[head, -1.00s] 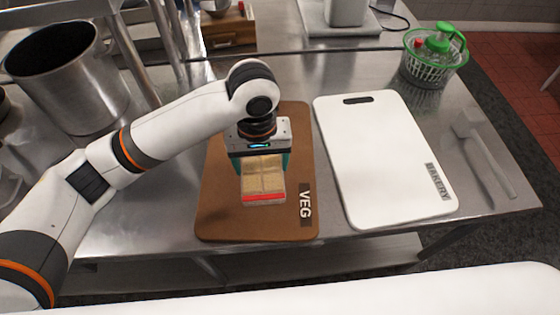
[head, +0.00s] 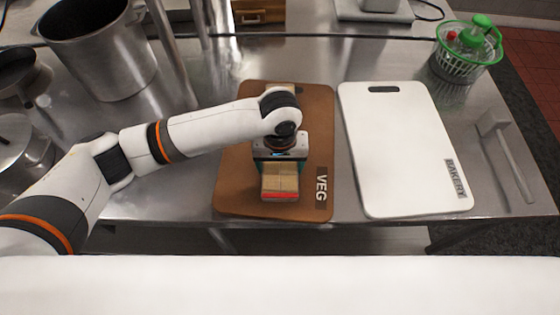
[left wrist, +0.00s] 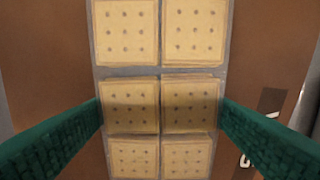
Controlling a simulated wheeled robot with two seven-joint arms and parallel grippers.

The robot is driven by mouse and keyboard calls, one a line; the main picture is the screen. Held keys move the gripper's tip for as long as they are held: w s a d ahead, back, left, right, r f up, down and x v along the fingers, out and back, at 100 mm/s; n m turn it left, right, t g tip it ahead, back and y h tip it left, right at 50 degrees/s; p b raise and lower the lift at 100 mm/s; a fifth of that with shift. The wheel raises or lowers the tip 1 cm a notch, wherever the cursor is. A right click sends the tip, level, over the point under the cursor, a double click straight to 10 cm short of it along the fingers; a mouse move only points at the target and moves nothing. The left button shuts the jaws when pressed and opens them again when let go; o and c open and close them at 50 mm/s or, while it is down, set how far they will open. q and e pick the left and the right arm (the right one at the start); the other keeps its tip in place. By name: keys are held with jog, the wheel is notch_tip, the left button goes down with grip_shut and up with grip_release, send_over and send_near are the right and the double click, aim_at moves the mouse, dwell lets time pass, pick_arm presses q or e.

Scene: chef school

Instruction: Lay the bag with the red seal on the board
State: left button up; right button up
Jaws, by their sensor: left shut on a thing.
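The bag with the red seal (head: 280,183) holds pale square crackers, and its red strip faces the front of the table. My left gripper (head: 281,168) is shut on the bag over the brown VEG board (head: 233,195). In the left wrist view the bag (left wrist: 160,105) runs up and down the middle, with a green finger of my left gripper (left wrist: 160,118) against each side. The brown board shows behind it. I cannot tell whether the bag touches the board. My right gripper is not in view.
A white BAKERY board (head: 400,150) lies bare to the right. A grey mallet-like tool (head: 510,155) lies at the right edge. A green-topped salad spinner (head: 467,52) stands behind it. A large steel pot (head: 100,50) stands at the back left.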

aim_at(280, 167)
pick_arm(q)
jog(key=o, duration=1)
jog(key=shift+r, duration=0.2)
notch_tip(280, 167, up, 12)
jog(key=shift+f+b, duration=0.1)
jog(key=shift+b, duration=0.75)
